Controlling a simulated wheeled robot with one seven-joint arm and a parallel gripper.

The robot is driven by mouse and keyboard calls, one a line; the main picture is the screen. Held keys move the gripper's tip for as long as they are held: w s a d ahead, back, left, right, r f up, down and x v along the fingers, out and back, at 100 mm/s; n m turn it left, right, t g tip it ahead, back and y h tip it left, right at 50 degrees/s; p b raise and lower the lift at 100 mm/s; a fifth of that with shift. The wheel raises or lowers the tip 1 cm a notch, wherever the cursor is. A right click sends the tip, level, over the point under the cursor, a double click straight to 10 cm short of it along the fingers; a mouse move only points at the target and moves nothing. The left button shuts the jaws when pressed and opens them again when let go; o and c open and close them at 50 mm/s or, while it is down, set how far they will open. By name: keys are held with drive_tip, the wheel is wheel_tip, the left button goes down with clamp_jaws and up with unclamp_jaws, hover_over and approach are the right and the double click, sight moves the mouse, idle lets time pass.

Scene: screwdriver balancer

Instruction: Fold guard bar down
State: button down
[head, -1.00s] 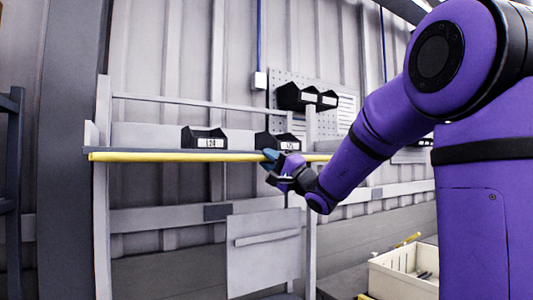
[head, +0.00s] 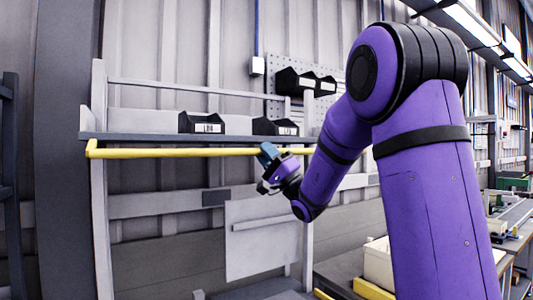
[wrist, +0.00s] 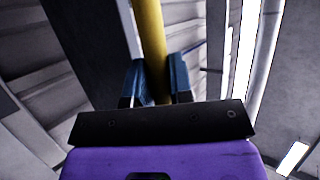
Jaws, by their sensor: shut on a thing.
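The guard bar (head: 180,153) is a long yellow rod along the front of the grey shelf (head: 150,137). It hangs a little below the shelf's front edge, and its left end bends up toward the shelf's corner. My gripper (head: 268,153) is shut on the bar, right of its middle. In the wrist view the yellow bar (wrist: 151,35) runs between the two blue fingers of my gripper (wrist: 155,82). The fingers hide a short stretch of the bar, and its right end is partly behind my arm.
Black labelled bins (head: 202,123) stand on the shelf, with more bins (head: 305,82) on the pegboard behind. A pale panel (head: 265,238) hangs below the bar. A cream crate (head: 378,262) stands low at right, partly behind my arm.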

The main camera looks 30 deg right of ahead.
drive_tip(key=shift+w, duration=0.1)
drive_tip(key=c, duration=1)
unclamp_jaws()
drive_tip(key=shift+w+a, duration=0.1)
drive_tip(key=shift+w, duration=0.05)
drive_tip(key=shift+f, duration=0.1)
drive_tip(key=v, duration=1)
drive_tip(key=shift+s+d+f, duration=0.2)
drive_tip(key=shift+s, duration=0.1)
